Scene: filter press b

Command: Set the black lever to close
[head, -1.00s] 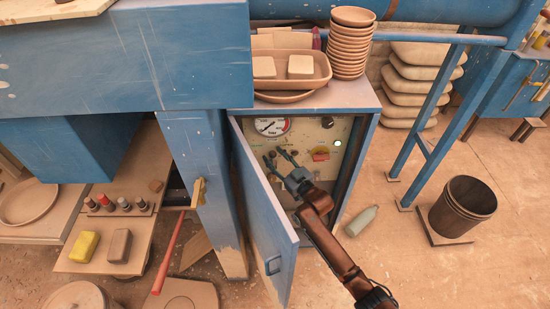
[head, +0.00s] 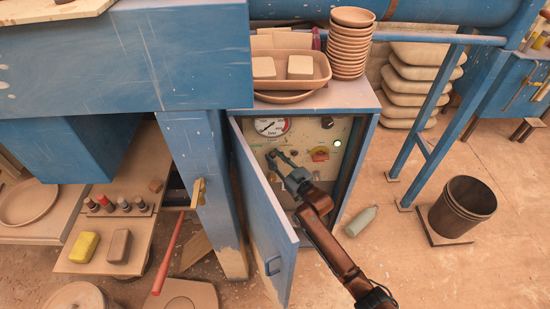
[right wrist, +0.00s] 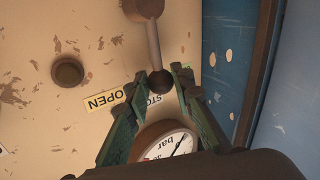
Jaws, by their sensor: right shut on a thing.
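The black lever (right wrist: 154,45) shows in the right wrist view as a metal rod running from a brown pivot at the top to a dark ball knob. The knob lies between the fingertips of my right gripper (right wrist: 161,76), which is shut on it. The knob is beside a partly hidden label (right wrist: 155,98) and to the right of the OPEN label (right wrist: 103,102). In the head view my right gripper (head: 272,155) reaches into the open cabinet, below the gauge, and its fingers hide the lever. My left gripper is not in view.
The pressure gauge (head: 271,127) sits above the gripper. The open blue door (head: 265,220) stands close to the left of my right arm. A bottle (head: 361,221) lies on the floor.

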